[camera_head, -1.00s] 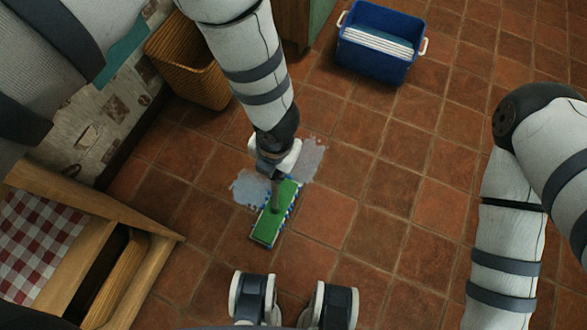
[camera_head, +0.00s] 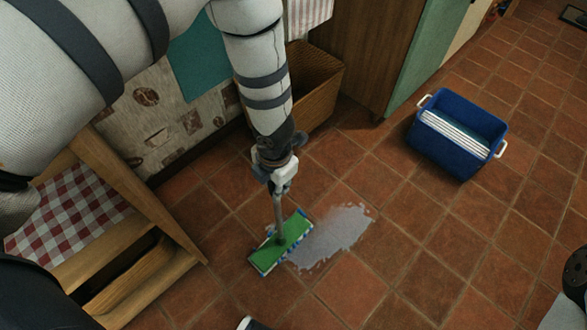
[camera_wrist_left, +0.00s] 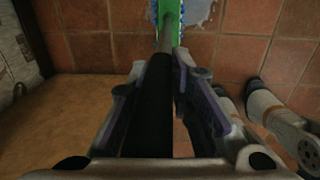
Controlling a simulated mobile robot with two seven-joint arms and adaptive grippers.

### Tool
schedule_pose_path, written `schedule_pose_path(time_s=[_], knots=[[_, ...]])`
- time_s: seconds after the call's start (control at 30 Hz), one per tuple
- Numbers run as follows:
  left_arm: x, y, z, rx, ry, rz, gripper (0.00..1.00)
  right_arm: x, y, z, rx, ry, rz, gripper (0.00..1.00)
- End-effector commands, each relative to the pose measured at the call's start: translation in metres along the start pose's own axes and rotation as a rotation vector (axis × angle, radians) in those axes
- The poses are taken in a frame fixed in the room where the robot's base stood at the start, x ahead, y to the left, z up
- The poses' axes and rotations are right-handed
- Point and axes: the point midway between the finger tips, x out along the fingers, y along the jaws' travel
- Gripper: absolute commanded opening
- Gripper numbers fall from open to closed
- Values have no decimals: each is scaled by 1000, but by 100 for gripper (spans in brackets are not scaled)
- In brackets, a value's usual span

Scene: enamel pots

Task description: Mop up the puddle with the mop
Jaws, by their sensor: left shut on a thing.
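The mop has a flat green head (camera_head: 283,243) with a blue-and-white fringe and a grey handle (camera_head: 278,208). My left gripper (camera_head: 280,180) is shut on the handle, above the floor. The mop head is on the tiles at the left end of the puddle (camera_head: 338,236), a pale grey-blue patch extending to its right. How much of the puddle is under the head is hidden. In the left wrist view the dark handle (camera_wrist_left: 152,100) runs between my left gripper's fingers (camera_wrist_left: 160,108). The green head (camera_wrist_left: 165,35) is beyond it, with some puddle (camera_wrist_left: 200,12) beside it.
A blue bucket (camera_head: 457,138) with white handles stands at the upper right. A wicker basket (camera_head: 318,85) stands by the wall behind my left arm. A wooden unit with checked cloth (camera_head: 70,205) is at the left. Tiles right of the puddle are clear.

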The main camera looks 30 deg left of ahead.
Motion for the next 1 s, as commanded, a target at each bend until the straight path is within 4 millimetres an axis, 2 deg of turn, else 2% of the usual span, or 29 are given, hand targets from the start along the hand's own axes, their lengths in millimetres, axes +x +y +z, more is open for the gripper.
schedule_pose_path(time_s=[0.03, 0.1, 0.3, 0.47, 0.77, 1.0], knots=[[5, 13, -2, -7, 7, 11, 0, 3, 0, 0, 0, -4, 0, 40], [6, 26, -2, -8, 8, 10, 0, 5, 0, -1, 0, -6, 0, 40], [8, 46, -3, -2, 11, 12, 0, 7, 0, -1, 0, -10, 0, 40], [4, 48, -3, 1, 11, 14, 0, 4, 0, -1, 0, -5, 0, 40], [-35, 49, 1, 0, 2, 9, 0, -23, 0, 2, 0, 32, -1, 40], [-34, 47, 0, 1, 5, 6, 0, -22, 0, 2, 0, 31, -1, 40]])
